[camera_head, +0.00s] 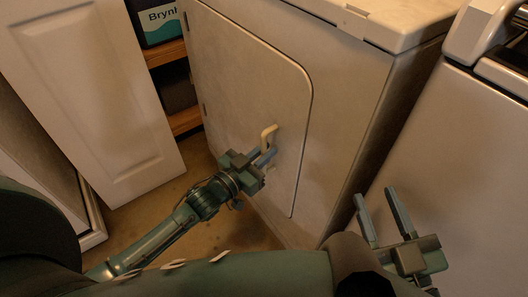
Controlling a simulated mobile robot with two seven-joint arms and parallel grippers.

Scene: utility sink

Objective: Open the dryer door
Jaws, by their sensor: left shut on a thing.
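The dryer door (240,75) is a pale panel with rounded corners, set in the front of the dryer (345,85). It looks closed, flush with the dryer front, with hinges on its left edge. A cream handle (269,131) sticks out near the door's right side. My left gripper (266,156) is at the handle, with its fingers shut on the handle's lower part. The exact contact is partly hidden by the fingers. My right gripper (380,213) is open and empty at the lower right, in front of the dryer's right side and apart from it.
A white panelled door (90,85) stands open at the left. Behind it, wooden shelves (165,54) hold a dark box (158,20). Another white appliance (470,150) stands at the right. Brown floor (165,200) is clear between the panelled door and the dryer.

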